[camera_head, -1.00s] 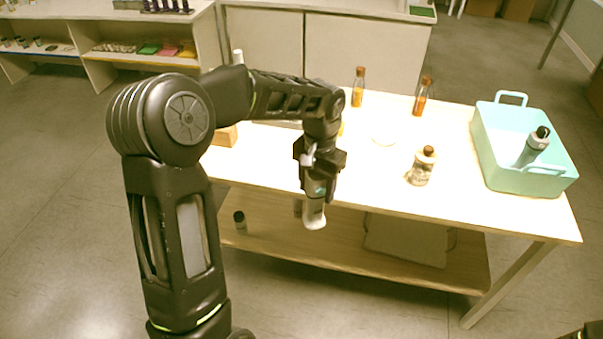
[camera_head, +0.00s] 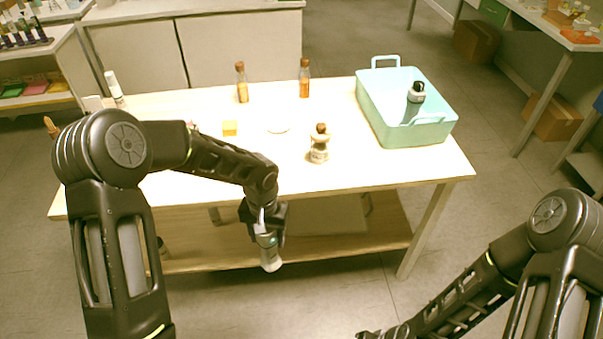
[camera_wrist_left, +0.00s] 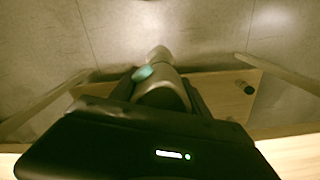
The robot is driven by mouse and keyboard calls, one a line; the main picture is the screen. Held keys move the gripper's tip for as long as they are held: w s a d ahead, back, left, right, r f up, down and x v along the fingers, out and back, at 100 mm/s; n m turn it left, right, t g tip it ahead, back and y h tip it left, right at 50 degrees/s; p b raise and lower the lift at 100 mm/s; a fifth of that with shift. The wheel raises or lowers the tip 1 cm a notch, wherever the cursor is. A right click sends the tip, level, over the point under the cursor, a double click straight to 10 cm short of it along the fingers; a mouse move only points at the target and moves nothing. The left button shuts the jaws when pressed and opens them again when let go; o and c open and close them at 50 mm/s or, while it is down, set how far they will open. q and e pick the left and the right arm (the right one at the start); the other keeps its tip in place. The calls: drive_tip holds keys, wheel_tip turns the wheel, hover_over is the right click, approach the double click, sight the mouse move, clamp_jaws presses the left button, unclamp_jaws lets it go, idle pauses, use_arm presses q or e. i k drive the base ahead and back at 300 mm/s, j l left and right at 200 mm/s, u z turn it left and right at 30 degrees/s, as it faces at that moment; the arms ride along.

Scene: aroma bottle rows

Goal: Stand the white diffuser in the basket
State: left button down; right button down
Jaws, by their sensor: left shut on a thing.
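My left gripper (camera_head: 266,226) is shut on the white diffuser (camera_head: 270,262), a pale bottle-like thing with a teal patch. It hangs in front of the table's near edge, below the level of the top. In the left wrist view the diffuser (camera_wrist_left: 158,62) juts out from between the fingers, its upper part hidden by the gripper. The teal basket (camera_head: 408,134) stands at the right end of the table, with handles at both ends. A grey bottle with a black cap (camera_head: 416,92) is inside it. My right gripper (camera_head: 384,334) is partly cut off at the bottom edge.
A brown-capped bottle with a pale label (camera_head: 319,148) stands left of the basket. Two amber bottles (camera_head: 242,84) (camera_head: 304,80), a white disc (camera_head: 278,127) and a yellow block (camera_head: 230,128) are farther back. The table's near right top (camera_head: 400,170) is clear. A shelf (camera_head: 330,242) lies below.

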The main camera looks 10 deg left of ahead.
sight(390, 104)
drive_tip(key=i+l+z, duration=0.6)
drive_tip(key=z, duration=0.15)
drive_tip(key=i+l+z, duration=0.2)
drive_tip(key=z, duration=0.15)
drive_tip(key=i+z, duration=0.35)
drive_tip(key=i, duration=0.9)
drive_tip(key=i+l+u, duration=0.1)
drive_tip(key=i+u, duration=0.3)
drive_tip(key=i+l+u, duration=0.15)
drive_tip(key=i+u, duration=0.25)
drive_tip(key=i+l+u, duration=0.25)
drive_tip(key=u, duration=0.2)
drive_tip(key=i+l+u, duration=0.2)
drive_tip(key=u, duration=0.15)
drive_tip(key=i+l+u, duration=0.1)
drive_tip(key=l+u, duration=0.25)
drive_tip(key=i+l+u, duration=0.1)
drive_tip(key=l+u, duration=0.25)
drive_tip(key=i+l+u, duration=0.1)
drive_tip(key=l+u, duration=0.25)
